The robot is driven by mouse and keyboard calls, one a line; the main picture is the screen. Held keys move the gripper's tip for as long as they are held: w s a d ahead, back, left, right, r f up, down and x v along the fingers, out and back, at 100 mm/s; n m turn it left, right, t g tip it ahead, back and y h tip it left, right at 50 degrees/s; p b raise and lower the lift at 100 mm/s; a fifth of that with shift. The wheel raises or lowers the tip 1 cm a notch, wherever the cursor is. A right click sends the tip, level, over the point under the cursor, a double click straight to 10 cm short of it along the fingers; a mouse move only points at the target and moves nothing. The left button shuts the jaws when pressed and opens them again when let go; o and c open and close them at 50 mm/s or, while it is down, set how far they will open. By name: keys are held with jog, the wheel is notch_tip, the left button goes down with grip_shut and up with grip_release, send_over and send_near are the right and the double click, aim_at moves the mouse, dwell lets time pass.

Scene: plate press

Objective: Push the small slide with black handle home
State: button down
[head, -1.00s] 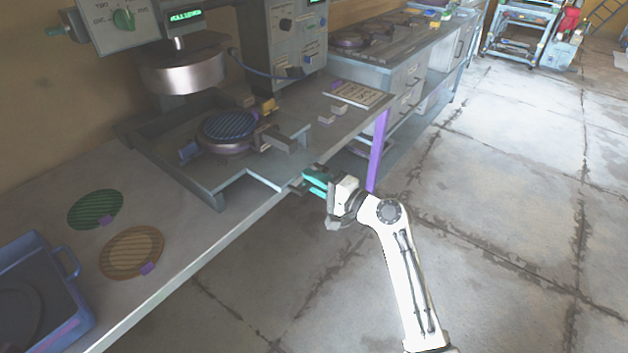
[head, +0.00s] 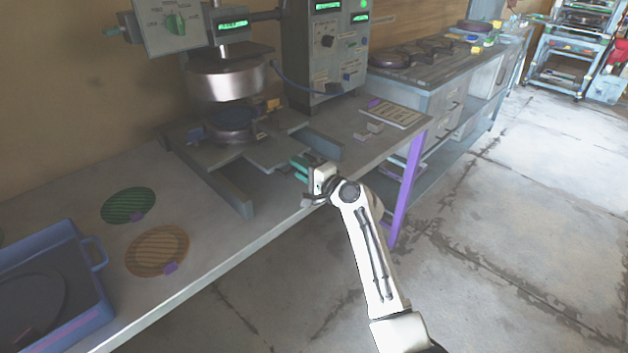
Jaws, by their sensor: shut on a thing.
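The small slide (head: 274,152) is a flat grey plate between two grey rails on the bench, in front of the press. Its inner end carries a round dark plate (head: 232,120), which sits below the silver press head (head: 226,80) with a gap between them. My gripper (head: 301,166) has teal fingers and is at the slide's outer end, near the bench's front edge. It is shut on the slide's black handle, which is mostly hidden by the fingers.
Green (head: 128,204) and orange (head: 157,250) discs and a blue tray (head: 60,285) lie at the left. Small blocks (head: 367,134) and a label board (head: 394,113) lie right of the rails. Open floor lies at the right.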

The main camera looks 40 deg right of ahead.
jog(key=shift+w+f, duration=0.1)
jog(key=shift+w, duration=0.65)
jog(key=shift+w+a, duration=0.1)
jog(key=c, duration=1.2)
grip_release()
jog(key=shift+w, duration=0.1)
jog(key=shift+o, duration=0.2)
jog(key=s, duration=1)
jog(key=shift+s+d, duration=0.25)
jog(key=shift+s, duration=0.15)
